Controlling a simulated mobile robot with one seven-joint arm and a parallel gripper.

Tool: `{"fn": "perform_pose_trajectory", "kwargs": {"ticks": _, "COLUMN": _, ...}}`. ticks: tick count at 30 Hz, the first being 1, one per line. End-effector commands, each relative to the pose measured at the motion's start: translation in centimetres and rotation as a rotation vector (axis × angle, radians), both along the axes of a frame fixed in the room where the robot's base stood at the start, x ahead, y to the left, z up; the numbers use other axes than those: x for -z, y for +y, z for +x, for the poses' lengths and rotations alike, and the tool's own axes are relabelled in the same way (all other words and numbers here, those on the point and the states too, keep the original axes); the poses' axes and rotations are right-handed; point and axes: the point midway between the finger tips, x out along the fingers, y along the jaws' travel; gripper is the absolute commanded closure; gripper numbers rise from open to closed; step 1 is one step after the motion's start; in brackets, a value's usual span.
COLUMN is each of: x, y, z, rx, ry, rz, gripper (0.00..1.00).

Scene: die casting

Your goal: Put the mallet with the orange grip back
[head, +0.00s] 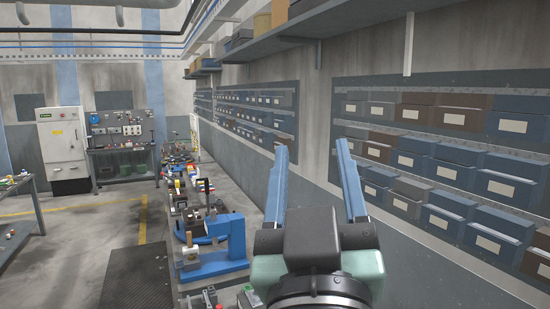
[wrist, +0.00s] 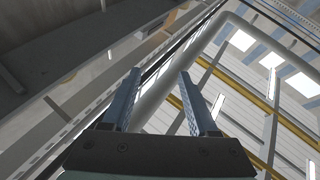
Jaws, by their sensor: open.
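My gripper (head: 312,150) is raised in the front of the head view, with its two blue fingers pointing up and spread apart. It is open and nothing is between the fingers. It also shows in the wrist view (wrist: 159,75), open and empty against the ceiling. I cannot make out a mallet with an orange grip in either view. A long bench (head: 186,283) with many small tools and parts runs along the right wall, to the left of my gripper. A tool board (head: 118,123) hangs above a workbench at the far end; its items are too small to tell.
A blue press-like device (head: 232,240) stands on the near bench. Bins (head: 455,205) line the right wall below a shelf (head: 350,25). A white cabinet (head: 62,143) stands at the back. Another table (head: 40,200) is at the left edge. The floor (head: 100,215) between is mostly free, with a dark mat.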

Motion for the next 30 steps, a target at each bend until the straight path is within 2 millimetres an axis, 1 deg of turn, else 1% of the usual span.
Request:
{"fn": "perform_pose_trajectory", "kwargs": {"ticks": 1, "x": -2.8, "y": 1.5, "z": -1.8, "rx": -0.051, "ry": -0.103, "rz": 0.027, "gripper": 0.41}}
{"fn": "perform_pose_trajectory", "kwargs": {"ticks": 3, "x": -5.6, "y": 2.8, "z": -3.9, "rx": -0.109, "ry": -0.213, "rz": 0.062, "gripper": 0.41}}
{"fn": "perform_pose_trajectory", "kwargs": {"ticks": 4, "x": -6.5, "y": 3.2, "z": -4.7, "rx": -0.129, "ry": -0.250, "rz": 0.075, "gripper": 0.41}}
{"fn": "perform_pose_trajectory", "kwargs": {"ticks": 6, "x": -7.9, "y": 3.9, "z": -6.0, "rx": -0.164, "ry": -0.310, "rz": 0.095, "gripper": 0.41}}
{"fn": "perform_pose_trajectory", "kwargs": {"ticks": 10, "x": -8.8, "y": 4.2, "z": -7.0, "rx": -0.187, "ry": -0.351, "rz": 0.109, "gripper": 0.41}}
{"fn": "perform_pose_trajectory", "kwargs": {"ticks": 19, "x": -8.6, "y": 4.2, "z": -6.8, "rx": -0.185, "ry": -0.347, "rz": 0.107, "gripper": 0.41}}
{"fn": "perform_pose_trajectory", "kwargs": {"ticks": 23, "x": -6.4, "y": 4.2, "z": -6.8, "rx": -0.187, "ry": -0.346, "rz": 0.108, "gripper": 0.41}}
{"fn": "perform_pose_trajectory", "kwargs": {"ticks": 28, "x": -2.7, "y": 4.3, "z": -6.8, "rx": -0.192, "ry": -0.345, "rz": 0.109, "gripper": 0.41}}
{"fn": "perform_pose_trajectory", "kwargs": {"ticks": 29, "x": -2.2, "y": 4.3, "z": -6.8, "rx": -0.192, "ry": -0.345, "rz": 0.109, "gripper": 0.44}}
{"fn": "perform_pose_trajectory", "kwargs": {"ticks": 30, "x": -1.7, "y": 4.3, "z": -6.8, "rx": -0.193, "ry": -0.345, "rz": 0.110, "gripper": 0.50}}
